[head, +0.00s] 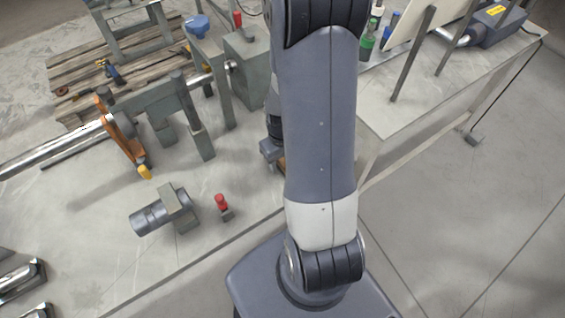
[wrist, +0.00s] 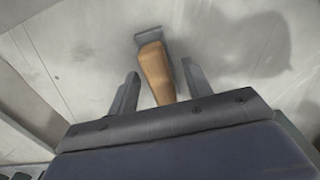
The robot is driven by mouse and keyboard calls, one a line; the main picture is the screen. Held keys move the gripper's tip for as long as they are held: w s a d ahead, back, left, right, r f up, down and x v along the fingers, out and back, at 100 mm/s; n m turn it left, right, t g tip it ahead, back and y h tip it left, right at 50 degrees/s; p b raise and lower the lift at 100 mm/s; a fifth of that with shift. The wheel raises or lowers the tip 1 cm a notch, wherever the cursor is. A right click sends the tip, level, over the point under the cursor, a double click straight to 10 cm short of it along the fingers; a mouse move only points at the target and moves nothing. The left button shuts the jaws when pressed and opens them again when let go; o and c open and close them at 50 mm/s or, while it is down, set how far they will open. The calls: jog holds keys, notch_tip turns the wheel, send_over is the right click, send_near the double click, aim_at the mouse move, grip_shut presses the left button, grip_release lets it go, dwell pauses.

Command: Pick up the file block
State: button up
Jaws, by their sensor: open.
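The file block appears to be the tan wooden piece (wrist: 156,72) with a grey end, lying on the grey table top in the wrist view. My gripper (wrist: 160,70) is open, with one finger on each side of the wooden piece and visible gaps. The near end of the piece is hidden behind the gripper body. In the head view my gripper (head: 268,152) is mostly hidden behind my arm, near the table's front edge. Only a sliver of brown (head: 281,163) shows beside it there.
On the table (head: 95,235), a grey motor-like part (head: 165,210) and a small red-topped piece (head: 222,203) stand left of my gripper. An orange clamp (head: 120,140) and a grey upright frame (head: 190,115) are farther back. A second table (head: 400,115) is at right.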

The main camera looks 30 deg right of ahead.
aim_at(282, 159)
grip_shut()
dwell(0.3)
notch_tip(282, 159, up, 10)
jog(key=shift+r+p, duration=0.1)
jog(key=shift+p, duration=0.3)
dwell(0.4)
